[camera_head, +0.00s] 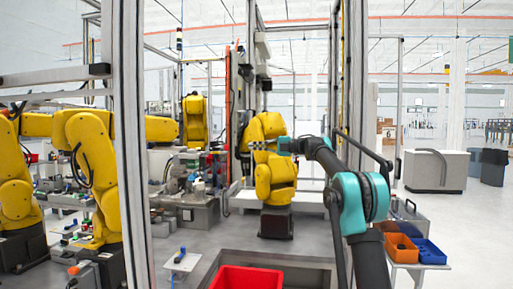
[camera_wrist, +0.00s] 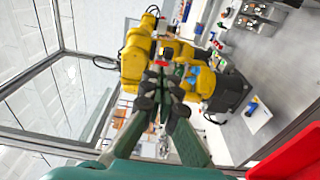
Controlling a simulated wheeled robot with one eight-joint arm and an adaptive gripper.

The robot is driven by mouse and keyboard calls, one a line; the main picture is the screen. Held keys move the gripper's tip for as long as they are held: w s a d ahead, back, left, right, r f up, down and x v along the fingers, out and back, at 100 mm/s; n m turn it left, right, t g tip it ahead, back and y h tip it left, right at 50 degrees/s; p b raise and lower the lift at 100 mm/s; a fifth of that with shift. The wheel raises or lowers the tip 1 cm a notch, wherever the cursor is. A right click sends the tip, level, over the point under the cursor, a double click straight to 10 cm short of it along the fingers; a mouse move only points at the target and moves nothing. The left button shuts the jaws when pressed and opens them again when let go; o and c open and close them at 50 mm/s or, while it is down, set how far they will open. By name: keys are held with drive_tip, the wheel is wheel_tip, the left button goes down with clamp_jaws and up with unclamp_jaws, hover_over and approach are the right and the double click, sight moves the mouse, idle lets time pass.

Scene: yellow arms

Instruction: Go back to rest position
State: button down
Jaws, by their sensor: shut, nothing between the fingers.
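My gripper (camera_head: 260,146) is at the end of my dark arm with teal joints, stretched toward the left of the picture in the head view. It appears in front of a yellow robot arm (camera_head: 264,180). In the wrist view my gripper's dark fingers (camera_wrist: 155,82) are together, with nothing held between them. Yellow robot arms (camera_wrist: 134,55) show behind the fingertips there, tilted in the picture. The gap between my gripper and the yellow arms cannot be judged.
A red bin (camera_head: 262,278) stands low at the front, also at the wrist view's right edge (camera_wrist: 290,160). Orange (camera_head: 401,247) and blue (camera_head: 428,251) bins are at right. A grey frame post (camera_head: 131,140) stands left. Open floor lies at far right.

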drive_tip(key=w+d+r+m+t, duration=0.3)
drive_tip(key=w+d+m+t, duration=0.1)
drive_tip(key=m+t, duration=0.4)
drive_tip(key=d+f+m+t+h, duration=0.3)
drive_tip(key=d+m+t+h, duration=0.55)
drive_tip(key=d+t, duration=0.2)
drive_tip(key=s+d+f+m+g+h, duration=0.1)
drive_tip(key=s+d+f+m+h, duration=0.35)
drive_tip(key=d+f+m, duration=0.2)
drive_tip(key=s+d+f+m+g+h, duration=0.1)
drive_tip(key=s+d+f+m+h, duration=0.35)
drive_tip(key=d+f, duration=0.3)
drive_tip(key=s+d+f+m+g+h, duration=0.1)
drive_tip(key=s+d+f+m+g, duration=0.15)
drive_tip(key=s+f, duration=0.75)
drive_tip(key=s+d+f+m+g+h, duration=0.15)
drive_tip(key=s+f+m+g, duration=0.25)
drive_tip(key=s+f, duration=0.65)
drive_tip(key=s+a+f+m+g+y, duration=0.1)
drive_tip(key=s+a+f+g, duration=0.1)
drive_tip(key=s+f, duration=0.7)
drive_tip(key=s+a+f+g+y, duration=0.1)
drive_tip(key=s+f+g, duration=0.3)
drive_tip(key=s+f, duration=0.5)
drive_tip(key=s+a, duration=0.1)
drive_tip(key=s, duration=0.4)
drive_tip(key=shift+a+f+m, duration=0.3)
drive_tip(key=shift+a+m, duration=0.05)
drive_tip(key=shift+m, duration=0.05)
